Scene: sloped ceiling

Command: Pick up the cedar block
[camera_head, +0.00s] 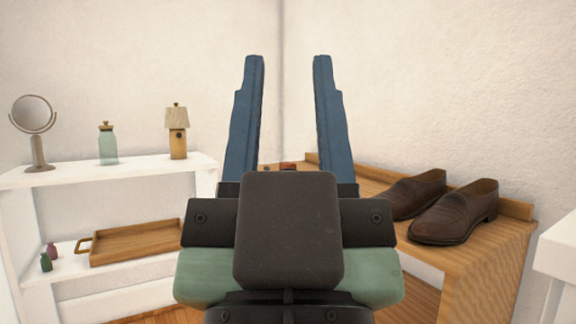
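My gripper (288,64) fills the middle of the picture, with its two blue fingers pointing up and away. The fingers are wide apart and nothing is between them. A small reddish-brown thing (288,166) shows just above my gripper's dark body, on the wooden shelf unit (462,262) behind. It may be the cedar block, but most of it is hidden by my gripper and I cannot tell for sure. My gripper appears to be apart from it.
Brown leather shoes (457,212) stand on the wooden unit's right part. At left, a white shelf (110,172) holds a round mirror (33,116), a glass jar (107,146) and a small lamp (178,131). A wooden tray (135,243) and small bottles lie below. Walls close the corner.

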